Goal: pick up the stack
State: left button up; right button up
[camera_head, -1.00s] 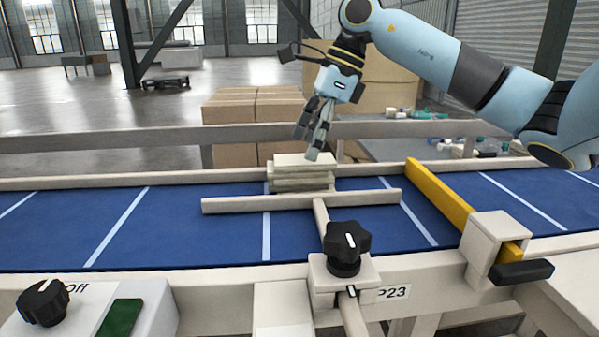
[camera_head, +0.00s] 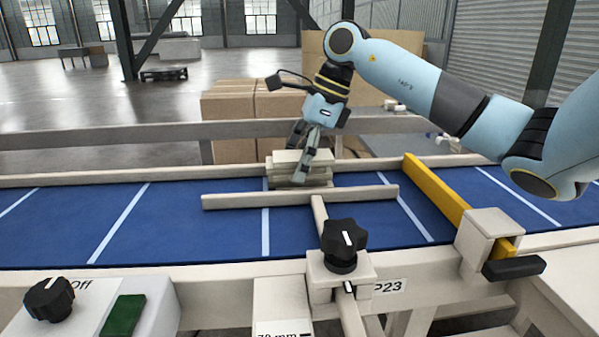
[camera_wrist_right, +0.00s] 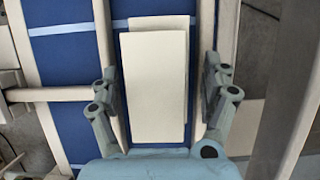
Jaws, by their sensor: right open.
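The stack (camera_head: 286,170) is a small pile of flat cream pieces with slightly uneven edges. It lies on the blue belt (camera_head: 130,222), between the back rail and the cream guide bar (camera_head: 250,201). My right gripper (camera_head: 304,172) is low at the stack, and a finger covers part of it in the head view. In the right wrist view the stack (camera_wrist_right: 153,85) lies between the two spread fingers of my right gripper (camera_wrist_right: 160,105). Gaps show on both sides, so the gripper is open and not clamped on it. My left gripper is not in view.
The guide bar's stem runs to a black knob (camera_head: 342,243) at the front rail. A yellow bar (camera_head: 437,190) crosses the belt on the right. Brown cartons (camera_head: 232,108) stand behind the back railing (camera_head: 100,135). The belt left of the stack is clear.

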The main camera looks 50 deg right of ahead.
jog(key=shift+f, duration=0.1)
jog(key=shift+c, duration=0.2)
jog(key=c, duration=1.3)
